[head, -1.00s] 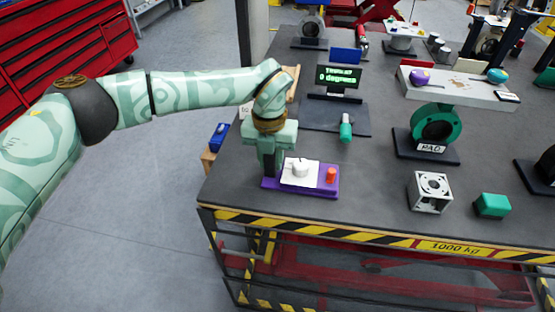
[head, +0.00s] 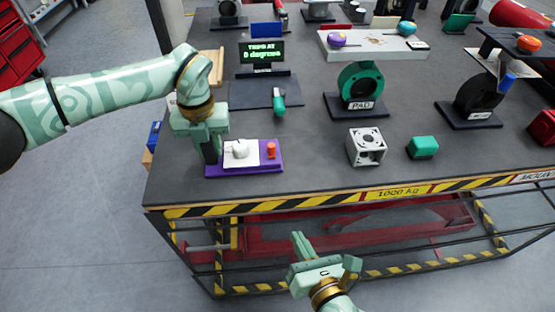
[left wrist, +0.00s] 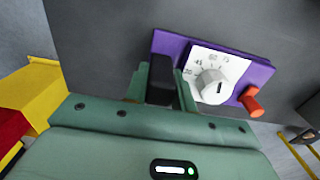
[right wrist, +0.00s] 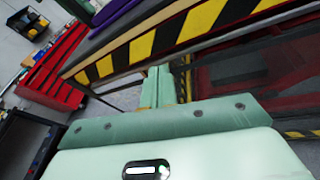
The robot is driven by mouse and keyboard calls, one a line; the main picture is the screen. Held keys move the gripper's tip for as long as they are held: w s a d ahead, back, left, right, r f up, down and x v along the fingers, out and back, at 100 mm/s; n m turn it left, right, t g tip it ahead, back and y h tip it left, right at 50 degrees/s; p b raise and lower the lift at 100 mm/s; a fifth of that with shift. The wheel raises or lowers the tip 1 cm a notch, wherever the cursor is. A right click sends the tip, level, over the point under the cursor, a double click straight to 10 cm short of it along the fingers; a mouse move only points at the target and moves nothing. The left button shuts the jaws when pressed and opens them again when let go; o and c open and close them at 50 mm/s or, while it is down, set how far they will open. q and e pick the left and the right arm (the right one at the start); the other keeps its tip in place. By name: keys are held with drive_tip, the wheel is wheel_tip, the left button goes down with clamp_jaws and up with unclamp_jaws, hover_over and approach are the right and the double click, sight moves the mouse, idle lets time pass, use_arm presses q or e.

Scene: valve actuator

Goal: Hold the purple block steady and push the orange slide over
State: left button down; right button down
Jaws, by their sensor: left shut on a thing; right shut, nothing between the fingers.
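The purple block (head: 243,171) lies near the front left corner of the table. It carries a white plate with a dial (head: 238,151) and, at its right end, the upright orange slide (head: 271,150). My left gripper (head: 210,146) points down over the block's left end, shut on a dark upright post (left wrist: 160,80). The left wrist view also shows the purple block (left wrist: 262,75) and the orange slide (left wrist: 250,98) beside the dial plate. My right gripper (head: 301,243) is shut and empty, in front of the table and below its front edge. Its closed fingers show in the right wrist view (right wrist: 158,86).
A striped table edge (head: 330,200) lies between my right gripper and the tabletop. Right of the block stand a white fan-like cube (head: 367,146) and a green block (head: 422,147). Behind are a green handle (head: 279,100) and a display (head: 262,54). Tabletop right of the slide is clear.

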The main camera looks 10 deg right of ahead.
sight(277, 162)
use_arm(q)
drive_tip(key=shift+s+f, duration=0.15)
drive_tip(key=shift+f, duration=0.15)
use_arm(e)
wheel_tip(277, 162, up, 10)
drive_tip(key=w+n+t, duration=0.1)
drive_tip(key=n+t, duration=0.1)
drive_tip(key=n, duration=0.1)
drive_tip(key=shift+n+t, duration=0.3)
drive_tip(key=shift+n, duration=0.1)
drive_tip(key=shift+d+f, duration=0.1)
drive_tip(key=x, duration=1.4)
drive_tip(key=shift+d+x, duration=0.25)
drive_tip(key=shift+x, duration=0.7)
use_arm(q)
drive_tip(key=shift+s, duration=0.1)
use_arm(e)
drive_tip(key=shift+a, duration=0.1)
